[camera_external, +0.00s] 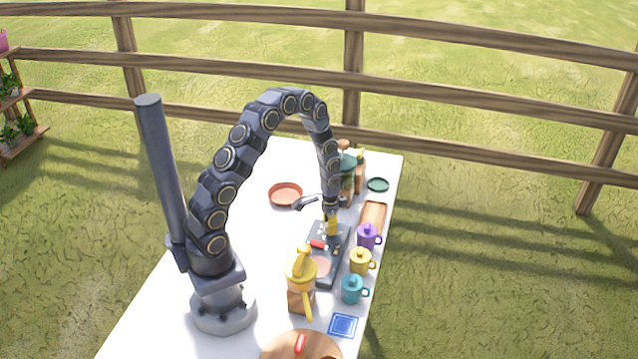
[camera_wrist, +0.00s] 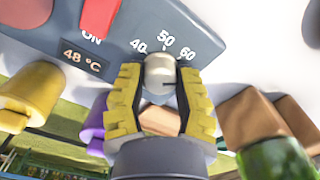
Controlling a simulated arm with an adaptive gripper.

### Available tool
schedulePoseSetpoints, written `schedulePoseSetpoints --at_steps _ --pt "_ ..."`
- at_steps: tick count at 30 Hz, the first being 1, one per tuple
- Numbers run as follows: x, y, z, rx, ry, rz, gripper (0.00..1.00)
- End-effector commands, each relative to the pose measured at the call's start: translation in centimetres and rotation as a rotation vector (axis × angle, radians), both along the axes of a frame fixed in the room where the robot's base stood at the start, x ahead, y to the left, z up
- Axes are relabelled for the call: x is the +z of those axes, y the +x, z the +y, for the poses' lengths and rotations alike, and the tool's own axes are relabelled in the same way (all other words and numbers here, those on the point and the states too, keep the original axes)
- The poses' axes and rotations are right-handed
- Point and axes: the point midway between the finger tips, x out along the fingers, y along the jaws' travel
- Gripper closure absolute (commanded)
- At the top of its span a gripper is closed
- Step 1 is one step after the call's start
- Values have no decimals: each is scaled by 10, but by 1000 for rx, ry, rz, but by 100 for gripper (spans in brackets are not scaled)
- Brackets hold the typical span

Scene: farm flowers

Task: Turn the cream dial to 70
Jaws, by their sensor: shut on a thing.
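The cream dial (camera_wrist: 159,68) sits on a grey appliance (camera_wrist: 130,25) in the wrist view, with printed marks 40, 50 and 60 along its far side. Any higher marks are hidden by my right finger. A dark line shows on the dial, but I cannot tell which mark it points to. A small display (camera_wrist: 82,58) reads 48 °C. My gripper (camera_wrist: 160,95) has its yellow fingers shut on the dial from both sides. In the external view, my gripper (camera_external: 332,226) reaches down to the grey appliance (camera_external: 326,271), and the dial is hidden there.
A red switch (camera_wrist: 98,14) marked ON sits left of the dial. Purple (camera_external: 367,237), yellow (camera_external: 360,262) and teal (camera_external: 351,290) lidded mugs line the right table edge. The white table's left part is clear.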

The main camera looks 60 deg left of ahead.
Motion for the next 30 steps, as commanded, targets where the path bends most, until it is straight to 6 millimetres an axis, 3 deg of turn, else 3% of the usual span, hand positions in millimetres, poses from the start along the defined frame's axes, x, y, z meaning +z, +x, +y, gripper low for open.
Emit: schedulePoseSetpoints --at_steps 13,30 --pt "-1 -1 0 -268 -1 1 100" --pt "-1 -1 0 -324 0 1 100"
